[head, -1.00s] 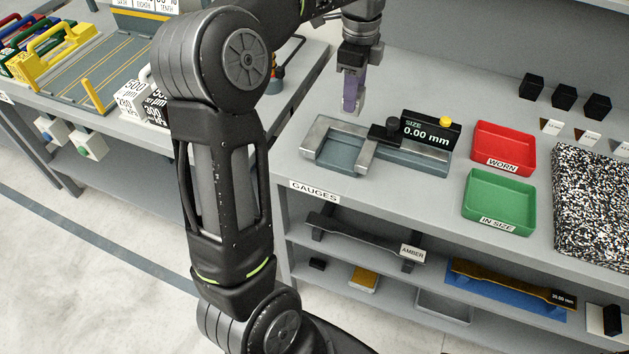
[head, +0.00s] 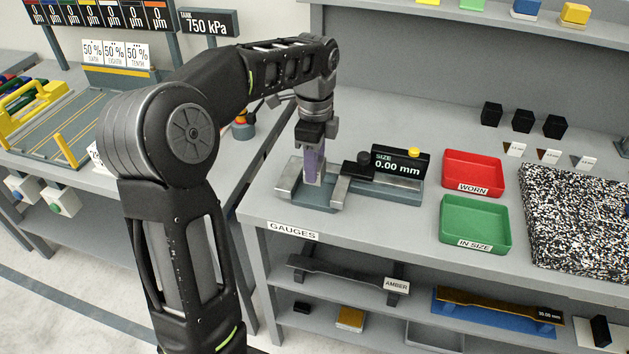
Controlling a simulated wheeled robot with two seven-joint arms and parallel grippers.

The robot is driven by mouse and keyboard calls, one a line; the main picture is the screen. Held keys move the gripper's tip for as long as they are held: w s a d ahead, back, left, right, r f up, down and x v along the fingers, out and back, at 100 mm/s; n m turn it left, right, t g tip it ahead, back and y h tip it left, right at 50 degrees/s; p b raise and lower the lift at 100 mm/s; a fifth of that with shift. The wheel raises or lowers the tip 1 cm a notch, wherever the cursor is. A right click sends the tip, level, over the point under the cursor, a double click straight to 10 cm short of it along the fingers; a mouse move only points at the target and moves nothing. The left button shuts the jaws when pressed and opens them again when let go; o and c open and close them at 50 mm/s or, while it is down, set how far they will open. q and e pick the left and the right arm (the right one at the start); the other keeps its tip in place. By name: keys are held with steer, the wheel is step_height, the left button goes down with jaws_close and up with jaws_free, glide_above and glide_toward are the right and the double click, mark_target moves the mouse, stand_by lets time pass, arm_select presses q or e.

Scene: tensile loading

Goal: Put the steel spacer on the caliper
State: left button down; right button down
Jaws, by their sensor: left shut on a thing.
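The caliper (head: 325,202) lies on the grey bench top, with a fixed jaw at left, a sliding jaw to its right and a display (head: 398,164) reading "SIZE 0.00 mm". My left gripper (head: 314,150) points down over the caliper's left part. It is shut on the steel spacer (head: 313,172), a narrow upright piece that looks purplish and grey. The spacer's lower end shows in the gap between the two jaws. I cannot tell whether it touches the caliper's bed. My right gripper is out of view.
A red tray (head: 473,170) labelled "WORN" and a green tray (head: 476,222) labelled "IN SIZE" stand right of the caliper. A speckled board (head: 580,220) lies farther right. Small black cubes (head: 523,120) stand behind. The bench's front edge bears a "GAUGES" label.

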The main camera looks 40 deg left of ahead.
arm_select(q)
steer(key=shift+f, duration=0.4)
step_height(320, 180, down, 3)
steer(key=shift+f, duration=0.35)
steer(key=shift+f, duration=0.1)
steer(key=c, duration=0.8)
jaws_free()
